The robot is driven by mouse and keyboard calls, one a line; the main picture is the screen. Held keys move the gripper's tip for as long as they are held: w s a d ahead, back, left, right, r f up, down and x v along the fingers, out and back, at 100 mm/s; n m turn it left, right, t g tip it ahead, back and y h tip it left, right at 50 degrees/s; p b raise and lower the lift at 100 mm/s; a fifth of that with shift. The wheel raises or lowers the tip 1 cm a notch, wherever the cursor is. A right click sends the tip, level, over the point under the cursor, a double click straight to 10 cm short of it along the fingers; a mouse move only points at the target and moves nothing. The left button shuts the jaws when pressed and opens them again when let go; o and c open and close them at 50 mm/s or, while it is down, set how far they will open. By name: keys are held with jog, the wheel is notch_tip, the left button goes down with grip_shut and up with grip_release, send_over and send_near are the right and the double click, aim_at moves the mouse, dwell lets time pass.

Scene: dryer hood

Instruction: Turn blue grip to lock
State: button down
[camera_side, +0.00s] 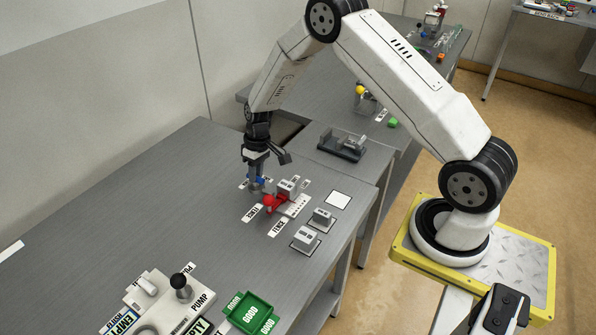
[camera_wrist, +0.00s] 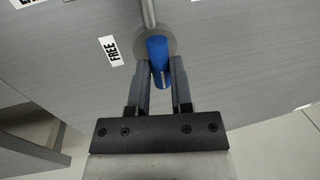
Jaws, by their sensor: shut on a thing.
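The blue grip (camera_wrist: 157,53) is a short blue bar with a pale line along it, on a round grey base (camera_wrist: 141,44) on the table. My gripper (camera_wrist: 159,68) has one finger on each side of the blue grip and is shut on it. A label reading FREE (camera_wrist: 110,50) lies to the left of the grip in the wrist view. In the side view my gripper (camera_side: 256,184) points down at the blue grip (camera_side: 260,181), which is mostly hidden by the fingers. I cannot read a lock label.
A red part (camera_side: 271,203) and a small grey block (camera_side: 288,188) sit close to the right of my gripper. Grey blocks (camera_side: 305,237) stand on pads nearer the front. A green GOOD tray (camera_side: 250,313) and a PUMP panel (camera_side: 165,303) are at the bottom.

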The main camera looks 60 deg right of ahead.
jog(key=c, duration=0.5)
grip_release()
jog(key=shift+c, duration=0.2)
jog(key=shift+r, duration=0.15)
notch_tip(320, 180, up, 8)
jog(key=d, duration=0.1)
jog(key=shift+d+f, duration=0.25)
